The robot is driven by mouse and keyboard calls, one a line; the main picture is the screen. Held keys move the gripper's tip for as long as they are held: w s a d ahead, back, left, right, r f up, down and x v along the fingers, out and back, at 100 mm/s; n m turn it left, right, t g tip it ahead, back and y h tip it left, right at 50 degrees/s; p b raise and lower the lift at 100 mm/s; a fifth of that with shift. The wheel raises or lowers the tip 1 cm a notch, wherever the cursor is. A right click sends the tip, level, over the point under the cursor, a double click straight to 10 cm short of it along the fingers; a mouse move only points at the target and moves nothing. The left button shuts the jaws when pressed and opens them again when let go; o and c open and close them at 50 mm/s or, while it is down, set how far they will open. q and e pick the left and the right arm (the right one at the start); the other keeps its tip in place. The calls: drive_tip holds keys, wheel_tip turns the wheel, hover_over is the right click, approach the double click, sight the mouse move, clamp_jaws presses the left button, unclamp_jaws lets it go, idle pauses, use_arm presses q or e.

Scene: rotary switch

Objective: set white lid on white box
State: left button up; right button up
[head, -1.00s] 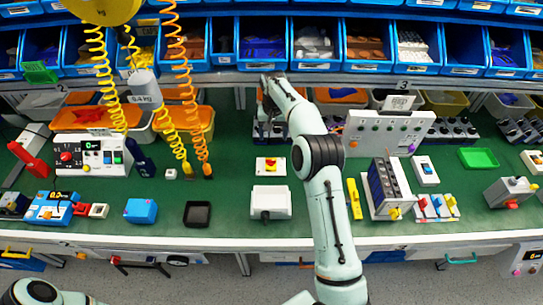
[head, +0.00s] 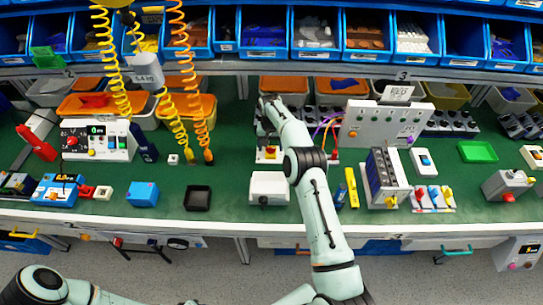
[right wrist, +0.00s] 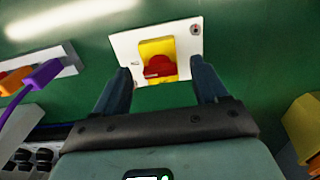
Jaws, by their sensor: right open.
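The white box (head: 268,188) stands near the front edge of the bench; from here I cannot tell if its top is open. Just behind it lies a small white plate, taken as the lid (head: 259,158), carrying a yellow base and red knob. It also shows in the right wrist view (right wrist: 190,62). My right gripper (head: 266,132) is over the plate, with the hand partly hiding it in the head view. In the right wrist view its fingers (right wrist: 161,78) are open, one toward each side of the plate's lower part. My left gripper is out of view.
A grey-white control panel (head: 385,128) with purple and orange plugs stands right of the hand. A black tray (head: 198,198) and blue box (head: 142,194) sit left of the white box. A yellow tool (head: 352,188) lies right. Coiled hoses (head: 184,80) hang at left.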

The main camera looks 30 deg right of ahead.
drive_tip(key=shift+f, duration=0.25)
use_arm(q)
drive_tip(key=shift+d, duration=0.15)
use_arm(e)
drive_tip(key=shift+w+d+f, duration=0.1)
drive_tip(key=shift+w, duration=0.05)
clamp_jaws()
